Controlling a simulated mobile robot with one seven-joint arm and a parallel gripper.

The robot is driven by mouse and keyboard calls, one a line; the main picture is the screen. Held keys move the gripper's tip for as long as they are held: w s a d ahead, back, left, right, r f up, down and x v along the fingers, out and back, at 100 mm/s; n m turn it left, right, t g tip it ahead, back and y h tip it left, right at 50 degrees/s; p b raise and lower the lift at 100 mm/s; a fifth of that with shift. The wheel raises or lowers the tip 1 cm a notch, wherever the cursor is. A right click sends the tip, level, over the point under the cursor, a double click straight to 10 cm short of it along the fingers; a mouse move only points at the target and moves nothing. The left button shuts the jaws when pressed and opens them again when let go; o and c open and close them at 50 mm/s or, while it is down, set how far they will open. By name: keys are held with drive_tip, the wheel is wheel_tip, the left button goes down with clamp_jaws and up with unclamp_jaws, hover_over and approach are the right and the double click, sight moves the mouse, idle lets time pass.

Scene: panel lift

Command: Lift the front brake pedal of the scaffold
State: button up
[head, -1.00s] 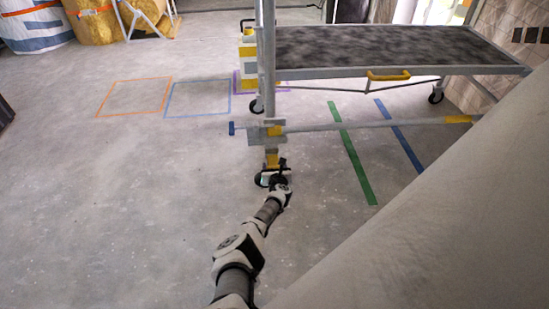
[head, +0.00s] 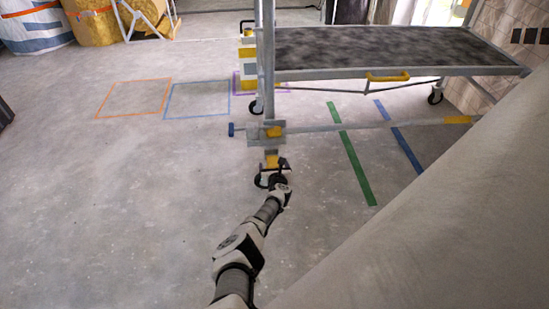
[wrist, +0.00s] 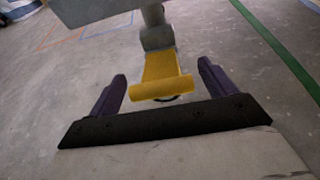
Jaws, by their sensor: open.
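The scaffold (head: 262,75) stands ahead with a dark platform, grey posts and castors. Its front brake pedal (wrist: 160,82) is a yellow tab on the front castor; in the head view the pedal (head: 271,159) shows just beyond my arm's end. My gripper (wrist: 163,82) is open in the wrist view, with one dark finger on each side of the pedal. I cannot tell whether either finger touches it.
A grey horizontal bar (head: 345,127) of the scaffold runs right from the front post, above the pedal. A blue knob (head: 232,130) sticks out at its left end. Coloured tape outlines (head: 135,98) lie on the floor.

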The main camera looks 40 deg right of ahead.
drive_tip(key=shift+s+a+r+p, duration=0.35)
drive_tip(key=shift+s+p, duration=0.1)
drive_tip(key=shift+p, duration=0.25)
drive_tip(key=p+v, duration=0.8)
drive_tip(key=v, duration=0.4)
drive_tip(key=shift+s, duration=0.2)
drive_tip(key=shift+a, duration=0.1)
